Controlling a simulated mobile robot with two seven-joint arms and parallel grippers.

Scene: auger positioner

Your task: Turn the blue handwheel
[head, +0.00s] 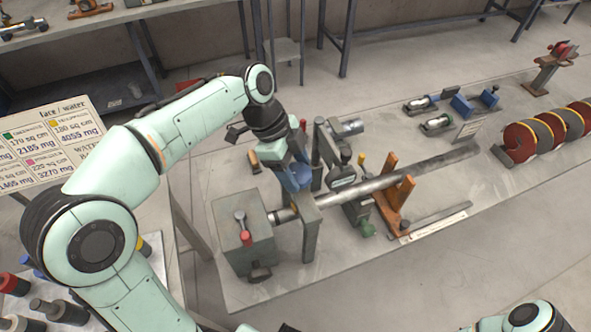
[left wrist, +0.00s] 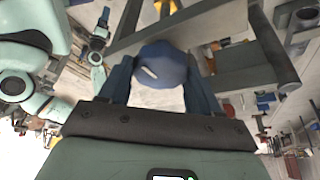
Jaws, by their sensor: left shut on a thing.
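The blue handwheel (head: 303,178) sits at the top of a grey upright frame (head: 311,228) on the bench, partly hidden by my left gripper. My left gripper (head: 294,170) reaches it from above and behind. In the left wrist view, the handwheel (left wrist: 165,66) shows as a round blue knob with a small pale mark. The dark blue fingers of the left gripper (left wrist: 160,82) stand on either side of it, shut on it. A piece of my right arm (head: 520,317) shows at the bottom right of the head view; its gripper is not seen.
A long metal shaft (head: 366,189) runs right from the frame past an orange bracket (head: 395,193). A grey box with a red-knobbed lever (head: 245,238) stands at the left. A red and grey auger (head: 550,134) lies at the right. The bench's front right is mostly clear.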

